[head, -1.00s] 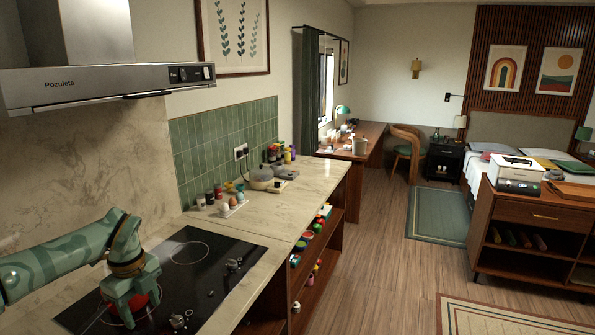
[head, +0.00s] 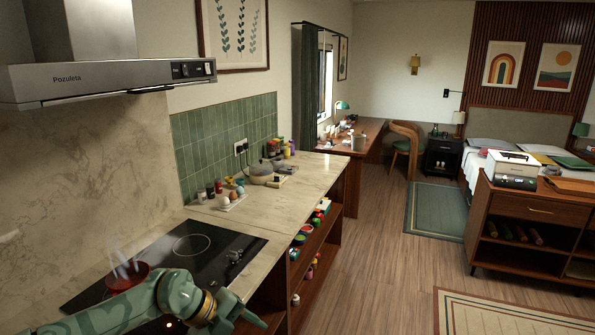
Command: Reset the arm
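My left arm comes in from the lower left and reaches across the front of the black cooktop (head: 205,262). My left gripper (head: 238,318) is at the bottom edge, near the counter's front edge, to the right of the red pot. Its lower part is cut off by the frame, so I cannot tell whether its fingers are open. The red pot (head: 128,278) sits on the cooktop's left side with pale steam above it, and my arm hides part of it. My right gripper is not in view.
A range hood (head: 110,80) hangs above the cooktop. A tray with eggs (head: 231,201), jars and a grey pot (head: 261,173) stand farther along the counter (head: 300,185). Open shelves hold several items below.

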